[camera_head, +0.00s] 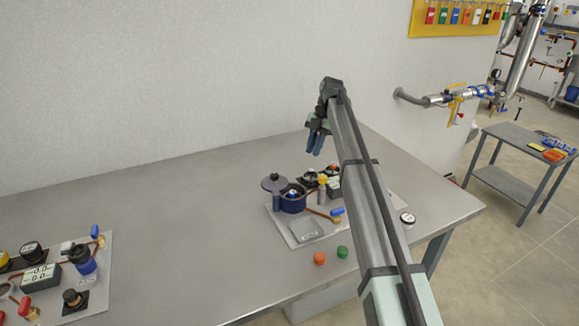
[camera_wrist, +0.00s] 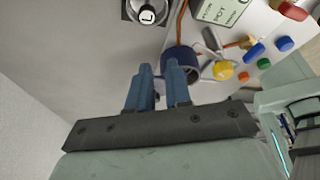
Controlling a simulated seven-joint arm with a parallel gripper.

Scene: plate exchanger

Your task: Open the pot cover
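The dark blue pot (camera_head: 292,203) stands on a grey board on the bench. Its dark round cover (camera_head: 273,183) with a knob sits off to the left of the opening, tilted at the rim, and the pot's inside partly shows. My gripper (camera_head: 316,144) is above and behind the pot, to its right, pointing down and apart from it. In the wrist view my gripper (camera_wrist: 160,68) has its two blue fingers a little apart, with nothing between them. Beyond the fingertips is a dark blue round body (camera_wrist: 180,58); I cannot tell if it is the pot. The cover is not clear there.
A yellow knob (camera_head: 322,182) and other fittings crowd the board right of the pot. Orange (camera_head: 319,258) and green (camera_head: 342,252) caps lie in front. Another board (camera_head: 95,300) with gauges is at the far left. The bench between the boards is clear.

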